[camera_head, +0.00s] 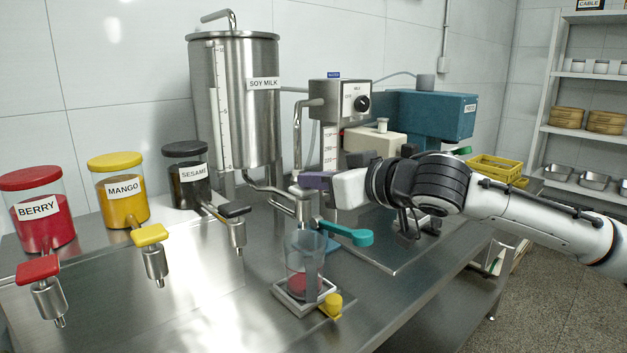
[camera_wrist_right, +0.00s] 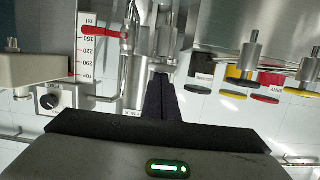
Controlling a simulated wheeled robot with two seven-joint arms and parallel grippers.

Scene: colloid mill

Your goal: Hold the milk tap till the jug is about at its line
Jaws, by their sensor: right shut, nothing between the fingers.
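The clear jug (camera_head: 303,258) stands upright on a small tray (camera_head: 285,297) under the milk tap's spout (camera_head: 304,207). A shallow red layer (camera_head: 306,286) lies in its bottom; I cannot make out a line on the jug. The teal tap lever (camera_head: 347,234) sticks out to the right of the spout. The steel SOY MILK tank (camera_head: 235,110) stands behind, with a pipe running to the tap. My right gripper (camera_head: 312,181) is shut and empty, above and behind the lever, near the spout top; its dark fingers show in the wrist view (camera_wrist_right: 160,100). My left gripper is out of view.
A card with ml marks (camera_head: 330,146) hangs behind my fingers; it also shows in the wrist view (camera_wrist_right: 86,48). Berry (camera_head: 43,226), mango (camera_head: 122,200) and sesame (camera_head: 188,185) jars stand left. A yellow knob (camera_head: 333,303) sits beside the tray.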

